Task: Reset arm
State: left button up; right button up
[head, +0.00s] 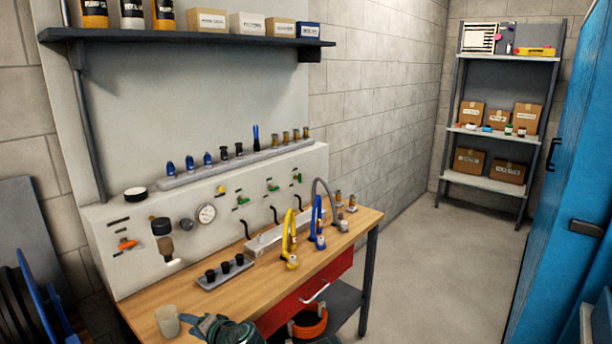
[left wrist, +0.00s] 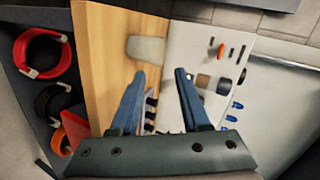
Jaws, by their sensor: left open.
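My left gripper (head: 205,322) is at the bottom of the head view, over the front left part of the wooden workbench (head: 345,226). In the left wrist view its two blue-grey fingers (left wrist: 161,88) stand apart with nothing held between them. A beige cup (head: 167,320) stands on the bench just left of the gripper in the head view. The cup also shows in the left wrist view (left wrist: 146,49), beyond the fingertips. My right gripper is not in view.
A panel with a gauge (head: 206,214) rises behind. A shelf (head: 180,36) hangs above. A blue cabinet (head: 570,170) is at right. The floor (head: 440,270) between is clear.

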pick_arm(q)
jog(key=s+d+f+g+h, duration=0.2)
jog(key=s+d+f+h, duration=0.1)
jog(key=s+d, duration=0.2)
jog(key=s+d+f+g+h+p, duration=0.1)
jog(key=s+d+f+g+h, duration=0.2)
jog(key=d, duration=0.6)
jog(key=s+d+f+n+g+h+p, duration=0.1)
jog(key=s+d+f+g+h, duration=0.1)
jog(key=s+d+f, duration=0.3)
jog(key=s+d+h, duration=0.1)
jog(key=s+d, duration=0.1)
jog(key=shift+d+g+h, duration=0.35)
jog(key=shift+g+h, duration=0.05)
